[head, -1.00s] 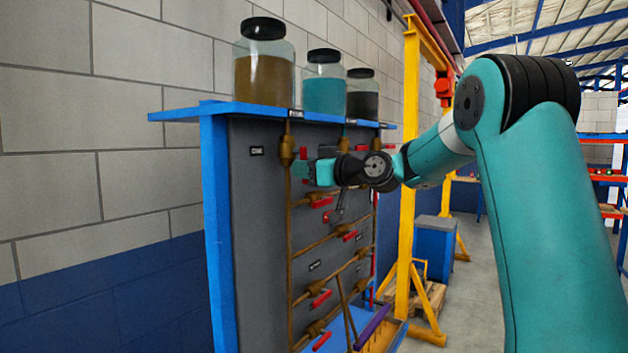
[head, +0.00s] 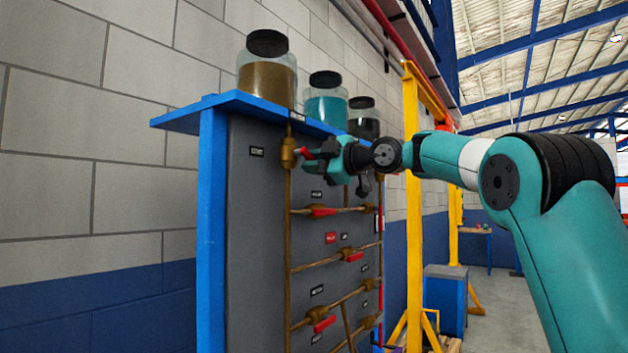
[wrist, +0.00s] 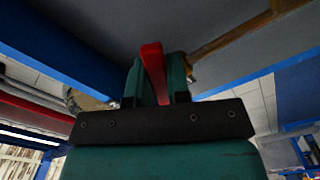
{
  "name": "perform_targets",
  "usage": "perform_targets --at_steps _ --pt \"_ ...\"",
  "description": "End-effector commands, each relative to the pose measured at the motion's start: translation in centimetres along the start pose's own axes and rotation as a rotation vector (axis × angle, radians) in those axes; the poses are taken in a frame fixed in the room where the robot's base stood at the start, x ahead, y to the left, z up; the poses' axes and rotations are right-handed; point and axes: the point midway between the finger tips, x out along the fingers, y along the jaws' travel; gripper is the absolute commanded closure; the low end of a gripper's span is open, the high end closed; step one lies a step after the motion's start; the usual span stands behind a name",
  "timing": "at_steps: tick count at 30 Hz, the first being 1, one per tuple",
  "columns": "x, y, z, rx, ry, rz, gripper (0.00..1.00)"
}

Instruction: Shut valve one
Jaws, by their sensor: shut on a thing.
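A brass valve (head: 288,153) sits on the vertical brown pipe at the upper left of the grey panel, below the shelf. Its red handle (head: 303,153) points out to the right in the head view. My gripper (head: 318,153) is at this handle. In the wrist view the red handle (wrist: 153,70) stands between the two teal fingers of my gripper (wrist: 158,84), which are shut on it. A small label (head: 257,151) is left of the valve, too small to read. My gripper hides part of the handle and the panel behind.
Three lidded jars stand on the blue shelf (head: 180,118) above: brown (head: 266,82), teal (head: 325,106) and dark (head: 363,125). Several more red-handled valves, such as one lower down (head: 320,212), sit on pipes below. A yellow frame (head: 411,200) stands to the right.

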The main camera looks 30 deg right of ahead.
Motion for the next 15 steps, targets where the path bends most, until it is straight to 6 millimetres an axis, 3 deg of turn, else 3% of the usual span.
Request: perform_targets --at_steps 15 --pt "0.0 1.5 -0.2 -0.403 0.001 0.001 1.00"
